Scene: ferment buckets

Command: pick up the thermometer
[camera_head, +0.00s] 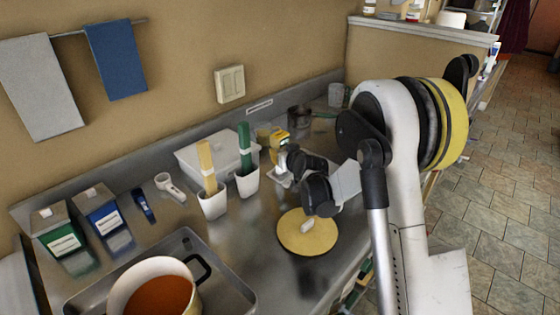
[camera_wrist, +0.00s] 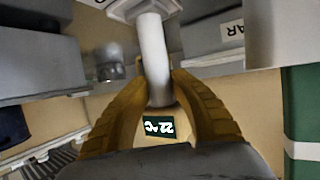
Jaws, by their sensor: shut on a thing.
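The thermometer (camera_wrist: 158,127) is between my yellow fingers in the wrist view. It has a cream body with a dark display that reads 22 °C upside down, and a pale cylindrical stem (camera_wrist: 153,55). My gripper (camera_wrist: 162,88) is shut on it, one finger on each side. The far end of the stem meets a white plate-like part; I cannot tell whether they touch. In the head view my gripper (camera_head: 281,150) is over the back of the steel counter (camera_head: 170,233), right of the green-handled brush. The thermometer is hard to make out there.
Two white pots with brushes (camera_head: 212,203) (camera_head: 247,183) stand left of my gripper, before a pale lidded box (camera_head: 205,151). A round yellow board (camera_head: 300,240) lies below my arm. A pot of orange-brown liquid (camera_head: 158,298) sits in a metal tray (camera_head: 232,295) at front left.

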